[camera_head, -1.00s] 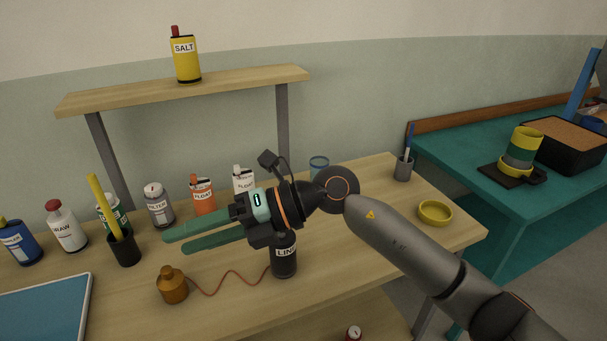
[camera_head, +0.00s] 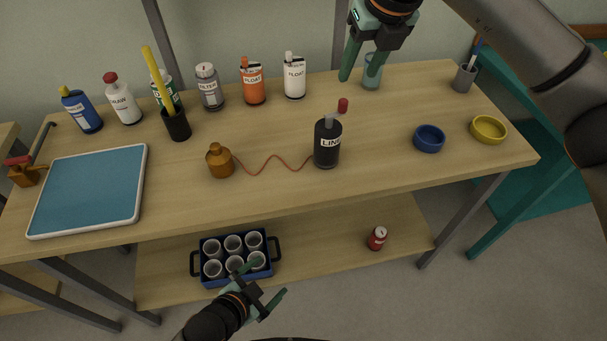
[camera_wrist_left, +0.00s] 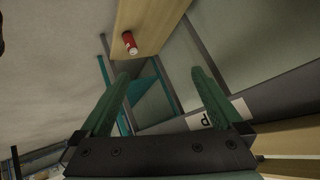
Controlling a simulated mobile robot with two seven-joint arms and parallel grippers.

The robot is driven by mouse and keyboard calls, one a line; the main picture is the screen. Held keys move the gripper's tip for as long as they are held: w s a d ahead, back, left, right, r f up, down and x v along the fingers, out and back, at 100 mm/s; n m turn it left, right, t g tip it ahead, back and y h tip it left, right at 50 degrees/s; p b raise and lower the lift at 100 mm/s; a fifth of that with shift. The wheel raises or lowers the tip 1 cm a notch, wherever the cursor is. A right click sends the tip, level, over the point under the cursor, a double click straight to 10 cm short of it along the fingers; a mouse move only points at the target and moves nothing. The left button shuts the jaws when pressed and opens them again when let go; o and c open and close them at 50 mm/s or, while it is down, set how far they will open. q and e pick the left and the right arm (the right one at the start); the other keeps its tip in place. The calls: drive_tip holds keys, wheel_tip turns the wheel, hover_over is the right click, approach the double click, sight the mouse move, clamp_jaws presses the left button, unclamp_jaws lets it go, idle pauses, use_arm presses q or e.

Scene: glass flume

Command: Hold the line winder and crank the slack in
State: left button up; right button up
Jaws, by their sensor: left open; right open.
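The line winder (camera_head: 327,145), a black cylinder labelled LINE with a red knob (camera_head: 343,106) on top, stands upright on the wooden bench. A wavy orange line (camera_head: 270,164) runs from it to a brown, bottle-shaped weight (camera_head: 220,161) on its left. My right gripper (camera_head: 360,74) is open and empty, pointing down near the back of the bench, above and behind the winder. My left gripper (camera_head: 262,279) is open and empty, low in front of the bench beside the lower shelf. Its open fingers also show in the left wrist view (camera_wrist_left: 160,78).
A blue tray (camera_head: 139,205) lies at left. Several bottles and a black cup (camera_head: 176,125) stand along the back. Blue (camera_head: 429,139) and yellow (camera_head: 489,130) bowls sit at right. The lower shelf holds a crate (camera_head: 207,278) of cups and a red can (camera_head: 377,238).

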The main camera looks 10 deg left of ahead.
use_arm(q)
drive_tip(key=w+d+r+m+t+h, duration=0.2)
drive_tip(key=w+d+r+m+h, duration=0.15)
drive_tip(key=d+r+m, duration=0.65)
drive_tip(key=w+d+r+m+t+h, duration=0.25)
drive_tip(key=w+d+r+m, duration=0.35)
drive_tip(key=m, duration=0.6)
drive_tip(key=m+t+y, duration=0.3)
drive_tip(key=m, duration=0.5)
approach(321, 154)
drive_tip(key=shift+w+d+f, duration=0.15)
drive_tip(key=shift+d, duration=0.25)
drive_tip(key=shift+w+a, duration=0.1)
drive_tip(key=shift+w, duration=0.2)
drive_tip(key=x, duration=1.2)
drive_tip(key=shift+a, duration=0.1)
